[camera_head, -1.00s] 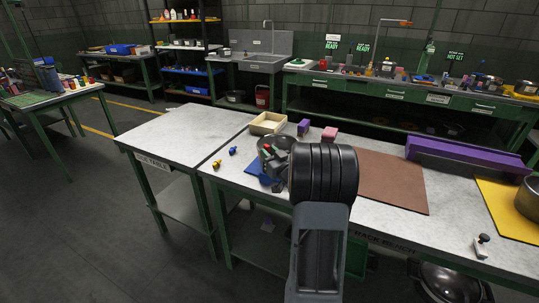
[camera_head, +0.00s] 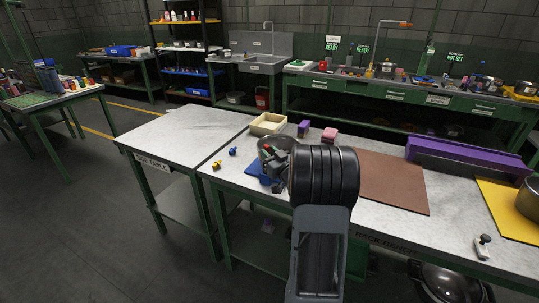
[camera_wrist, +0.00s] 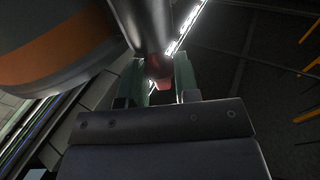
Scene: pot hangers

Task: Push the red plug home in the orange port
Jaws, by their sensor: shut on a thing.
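My gripper (camera_wrist: 161,82) is shut on the red plug (camera_wrist: 162,72), whose dull red end shows between the two greenish fingers in the wrist view. A dark grey cylinder (camera_wrist: 150,22) rises just beyond the plug; I cannot tell whether the plug touches it or is seated in it. A large grey round body with an orange band (camera_wrist: 60,52) fills the upper left of that view; I take the band as marking the orange port, but no opening shows. In the head view a small red spot (camera_head: 269,148) shows by my gripper, partly hidden by my arm.
Blue (camera_head: 232,151) and yellow (camera_head: 216,165) plugs stand on the bench to the left. A brown mat (camera_head: 392,182) is to the right, largely clear.

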